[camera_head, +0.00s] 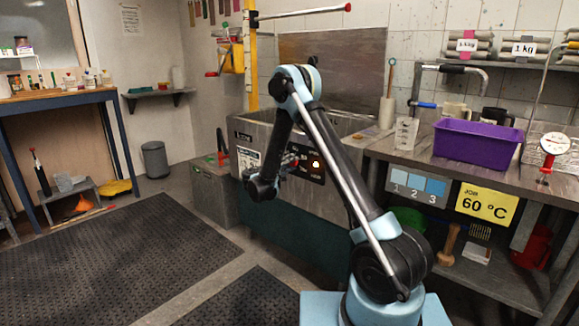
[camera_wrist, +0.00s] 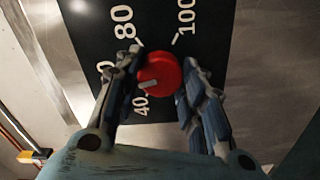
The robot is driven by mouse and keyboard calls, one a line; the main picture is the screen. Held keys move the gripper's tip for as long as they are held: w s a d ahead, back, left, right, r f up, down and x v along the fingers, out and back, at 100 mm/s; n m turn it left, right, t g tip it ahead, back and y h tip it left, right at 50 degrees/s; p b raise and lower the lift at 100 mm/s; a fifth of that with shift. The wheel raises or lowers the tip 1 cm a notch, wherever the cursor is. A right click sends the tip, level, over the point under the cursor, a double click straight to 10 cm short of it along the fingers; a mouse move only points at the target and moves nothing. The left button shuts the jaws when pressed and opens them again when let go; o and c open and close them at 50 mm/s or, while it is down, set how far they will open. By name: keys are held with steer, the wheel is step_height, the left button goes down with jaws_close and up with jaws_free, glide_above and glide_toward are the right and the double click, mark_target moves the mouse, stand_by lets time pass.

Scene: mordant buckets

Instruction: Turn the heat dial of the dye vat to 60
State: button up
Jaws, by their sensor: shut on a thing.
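The dye vat (camera_head: 255,135) is a grey metal tub against the back wall, with a dark control panel (camera_head: 311,172) on its front and a lit orange light. The red heat dial (camera_wrist: 163,72) sits on the black scale plate (camera_wrist: 92,25) in the wrist view. The dial's white pointer mark faces lower left, near the 40. The 80 and 100 are readable; another number at left is partly hidden by a finger. My gripper (camera_wrist: 158,80) has one finger on each side of the dial, shut on it. It also shows at the vat panel (camera_head: 292,161).
A yellow card (camera_head: 487,207) reading "60 °C" hangs below the right counter, where a purple bin (camera_head: 475,146) stands. A blue-framed bench (camera_head: 55,101) is at left. Dark mats (camera_head: 110,260) cover open floor at front left.

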steer(key=shift+f+m, duration=0.1)
steer(key=shift+m, duration=0.9)
steer(key=o, duration=1.1)
steer(key=v, duration=1.2)
steer(key=shift+a, duration=0.1)
